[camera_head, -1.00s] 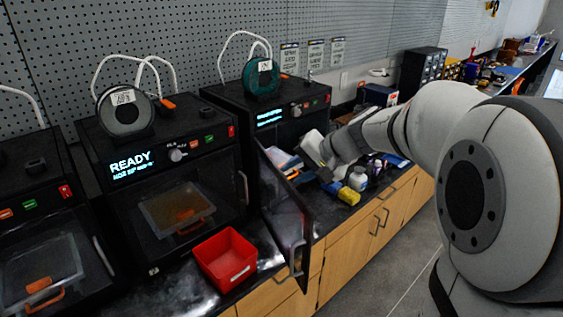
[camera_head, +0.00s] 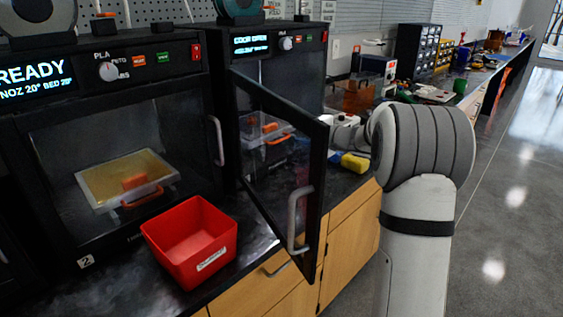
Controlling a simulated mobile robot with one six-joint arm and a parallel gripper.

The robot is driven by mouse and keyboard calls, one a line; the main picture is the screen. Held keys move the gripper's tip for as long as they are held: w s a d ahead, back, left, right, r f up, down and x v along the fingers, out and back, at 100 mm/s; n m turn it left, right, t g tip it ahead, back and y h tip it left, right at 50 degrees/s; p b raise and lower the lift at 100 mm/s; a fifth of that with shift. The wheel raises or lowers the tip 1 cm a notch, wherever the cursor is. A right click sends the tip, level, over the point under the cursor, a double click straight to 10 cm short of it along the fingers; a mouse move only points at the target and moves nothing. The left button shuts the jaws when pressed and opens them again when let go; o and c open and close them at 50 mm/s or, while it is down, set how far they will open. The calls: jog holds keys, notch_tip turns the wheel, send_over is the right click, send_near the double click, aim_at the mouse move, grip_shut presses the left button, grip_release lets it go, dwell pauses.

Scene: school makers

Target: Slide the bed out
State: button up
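The right-hand printer (camera_head: 262,52) has its screen reading "DOOR OPEN". Its dark glass door (camera_head: 286,165) stands open toward me, with a pale handle (camera_head: 297,220). Through the glass I see a bed (camera_head: 254,128) with an orange handle (camera_head: 279,138) inside the printer. My wrist reaches in from the right, just behind the door's far edge. My gripper (camera_head: 344,124) is small and partly hidden there, and its fingers cannot be made out. I cannot tell whether it touches the bed.
The printer on the left (camera_head: 110,120) is shut and reads "READY"; a yellowish bed (camera_head: 125,176) shows inside. A red bin (camera_head: 190,240) sits on the dark counter before it. A yellow item (camera_head: 355,163) lies right of the door. Floor at right is clear.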

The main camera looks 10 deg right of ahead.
jog(key=w+a+f, duration=0.1)
jog(key=w, duration=0.1)
jog(key=w+a+f+b, duration=0.1)
jog(key=w+a+f, duration=0.1)
jog(key=w+a+f+b, duration=0.1)
jog(key=w+f, duration=0.1)
jog(key=w, duration=0.1)
jog(key=shift+a+f, duration=0.2)
jog(key=shift+a, duration=0.05)
jog(key=shift+s, duration=0.1)
grip_shut()
dwell(0.5)
